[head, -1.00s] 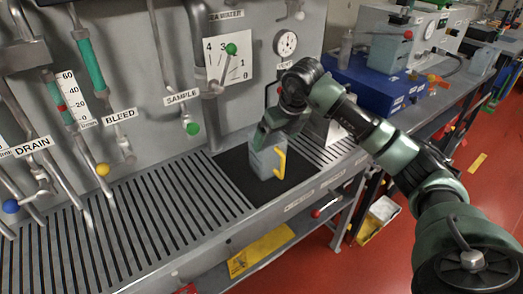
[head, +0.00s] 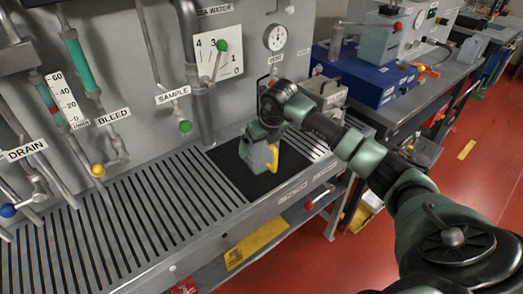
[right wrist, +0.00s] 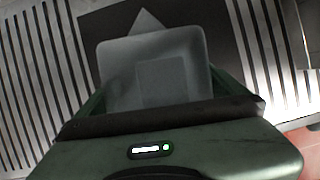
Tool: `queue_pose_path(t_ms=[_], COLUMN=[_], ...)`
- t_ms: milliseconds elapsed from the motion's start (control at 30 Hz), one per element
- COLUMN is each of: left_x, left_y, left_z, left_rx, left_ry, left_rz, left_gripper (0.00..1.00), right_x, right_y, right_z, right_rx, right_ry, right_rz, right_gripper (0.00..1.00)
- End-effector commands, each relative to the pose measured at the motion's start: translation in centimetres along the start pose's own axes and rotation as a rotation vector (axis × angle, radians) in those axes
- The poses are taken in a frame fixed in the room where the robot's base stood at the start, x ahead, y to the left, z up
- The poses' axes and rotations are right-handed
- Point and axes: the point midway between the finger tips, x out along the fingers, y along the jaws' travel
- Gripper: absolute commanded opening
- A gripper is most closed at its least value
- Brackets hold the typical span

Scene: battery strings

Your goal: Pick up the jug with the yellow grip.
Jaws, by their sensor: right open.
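The jug (head: 258,162) is a pale grey, squarish vessel with a yellow grip (head: 273,157) on its right side. It stands upright on a black mat (head: 232,167) on the slatted bench. My right gripper (head: 259,142) points down over the jug and hides part of its upper body. In the right wrist view the jug (right wrist: 152,48) shows from above, with my green fingers (right wrist: 163,95) open on either side of it. I cannot tell whether they touch it. My left gripper is not in view.
The panel behind carries pipes, a green sample knob (head: 185,126) and a gauge (head: 275,37). A red-knobbed lever (head: 309,205) sticks out at the bench front. A blue box (head: 352,80) stands on the bench at right. The slatted top left of the mat is clear.

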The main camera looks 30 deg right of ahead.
Motion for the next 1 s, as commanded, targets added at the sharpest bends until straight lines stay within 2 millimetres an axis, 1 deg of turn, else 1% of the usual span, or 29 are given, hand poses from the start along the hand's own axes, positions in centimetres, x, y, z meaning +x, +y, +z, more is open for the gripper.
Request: queue_pose_path(t_ms=[33, 67, 100, 167, 200, 267, 300, 567, 733, 867, 967, 1000], left_x=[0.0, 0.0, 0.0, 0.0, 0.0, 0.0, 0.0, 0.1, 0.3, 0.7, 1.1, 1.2], left_y=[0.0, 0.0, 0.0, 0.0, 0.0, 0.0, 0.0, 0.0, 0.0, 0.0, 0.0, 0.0], left_z=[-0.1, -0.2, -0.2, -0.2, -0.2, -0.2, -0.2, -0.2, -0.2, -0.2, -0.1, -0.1], left_rx=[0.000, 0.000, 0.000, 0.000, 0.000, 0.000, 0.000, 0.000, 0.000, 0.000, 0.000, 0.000], left_ry=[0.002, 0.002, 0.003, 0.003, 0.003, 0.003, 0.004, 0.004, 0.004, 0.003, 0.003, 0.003], left_rz=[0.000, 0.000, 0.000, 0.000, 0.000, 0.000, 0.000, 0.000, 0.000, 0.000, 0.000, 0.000], left_gripper=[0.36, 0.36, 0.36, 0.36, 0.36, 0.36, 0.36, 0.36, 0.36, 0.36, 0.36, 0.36], right_x=[0.0, 0.0, 0.0, 0.0, -0.1, -0.1, -0.1, -0.3, -1.4, -3.4, -5.7, -6.8], right_y=[0.0, 0.0, 0.0, 0.0, 0.0, 0.0, 0.0, 0.0, -0.1, -0.1, -0.1, 0.0], right_z=[0.0, 0.0, 0.0, 0.0, 0.0, 0.0, 0.1, 0.1, 0.7, 1.5, 2.5, 3.0], right_rx=[0.000, 0.000, 0.000, 0.000, 0.000, 0.001, 0.001, 0.001, 0.001, 0.001, 0.000, 0.001], right_ry=[0.000, 0.000, 0.000, 0.000, -0.001, -0.001, -0.001, -0.002, -0.005, -0.007, -0.010, -0.011], right_rz=[0.000, 0.000, 0.000, 0.000, 0.000, 0.000, 0.000, 0.000, 0.000, 0.000, 0.000, 0.001], right_gripper=[1.00, 0.97, 0.86, 0.69, 0.58, 0.42, 0.38, 0.38, 0.38, 0.38, 0.38, 0.38])
